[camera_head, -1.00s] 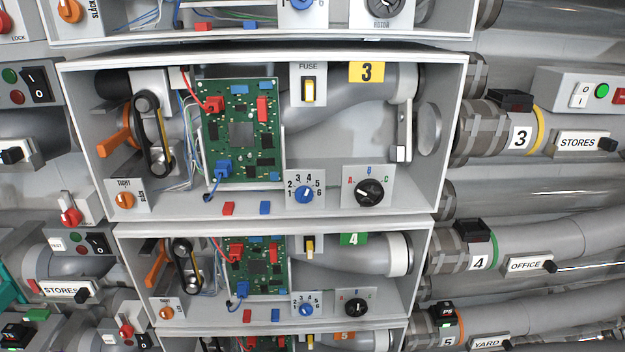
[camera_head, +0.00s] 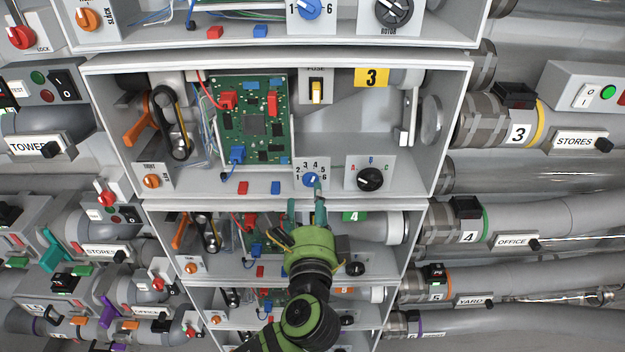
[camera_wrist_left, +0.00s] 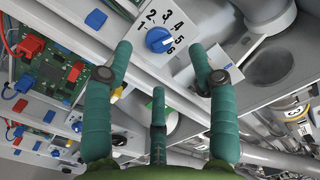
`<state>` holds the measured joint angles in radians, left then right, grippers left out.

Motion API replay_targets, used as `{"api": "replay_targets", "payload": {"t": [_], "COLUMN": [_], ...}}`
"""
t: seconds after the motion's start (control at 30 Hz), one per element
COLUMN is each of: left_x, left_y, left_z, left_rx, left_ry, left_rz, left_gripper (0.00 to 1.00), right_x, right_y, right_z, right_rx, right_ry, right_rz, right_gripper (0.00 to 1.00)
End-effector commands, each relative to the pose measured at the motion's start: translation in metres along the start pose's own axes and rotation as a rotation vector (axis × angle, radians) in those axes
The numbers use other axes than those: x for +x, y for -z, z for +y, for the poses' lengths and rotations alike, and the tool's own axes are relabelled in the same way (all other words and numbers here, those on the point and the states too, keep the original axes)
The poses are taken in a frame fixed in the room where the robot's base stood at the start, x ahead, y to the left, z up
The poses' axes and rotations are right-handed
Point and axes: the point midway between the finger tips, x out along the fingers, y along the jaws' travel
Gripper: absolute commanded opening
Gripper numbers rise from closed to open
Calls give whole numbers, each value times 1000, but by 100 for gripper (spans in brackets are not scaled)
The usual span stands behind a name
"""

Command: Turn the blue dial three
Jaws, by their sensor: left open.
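The blue dial of box three (camera_head: 312,180) is a small round knob on a white plate numbered 1 to 6, at the box's lower front. It also shows in the left wrist view (camera_wrist_left: 159,40), with a pale mark on it; I cannot tell its setting for sure. The yellow number 3 label (camera_head: 371,77) is above it. My left gripper (camera_head: 307,203) is open and empty, its teal fingers just below and in front of the dial. In the left wrist view the dial lies beyond and between the spread fingertips (camera_wrist_left: 161,50). My right gripper is not in view.
A black A-B-C dial (camera_head: 370,179) is right of the blue dial. Red (camera_head: 243,188) and blue (camera_head: 276,188) blocks sit to its left. A green circuit board (camera_head: 252,120) and a fuse switch (camera_head: 316,91) are behind. Box four with its green label (camera_head: 354,217) lies below.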

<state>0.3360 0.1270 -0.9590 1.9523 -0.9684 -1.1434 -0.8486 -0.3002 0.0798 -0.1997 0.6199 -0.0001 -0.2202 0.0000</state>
Motion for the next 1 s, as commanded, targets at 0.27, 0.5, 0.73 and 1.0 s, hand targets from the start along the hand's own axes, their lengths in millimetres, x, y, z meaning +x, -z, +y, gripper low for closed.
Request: {"api": "replay_targets", "payload": {"t": [0.27,0.5,0.73,1.0], "left_x": [42,54,54,54], "left_y": [-1,0,0,0], "left_z": [-2,0,1,1], "left_rx": [-1,-4,-5,-5], "left_ry": [-2,-2,-3,-3], "left_rz": [-1,1,1,0], "left_gripper": [58,58,46,1], "right_x": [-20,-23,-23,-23], "right_y": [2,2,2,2], "right_z": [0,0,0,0], "right_rx": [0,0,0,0], "right_ry": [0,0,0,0], "right_rz": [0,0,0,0], "right_gripper": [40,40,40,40]}}
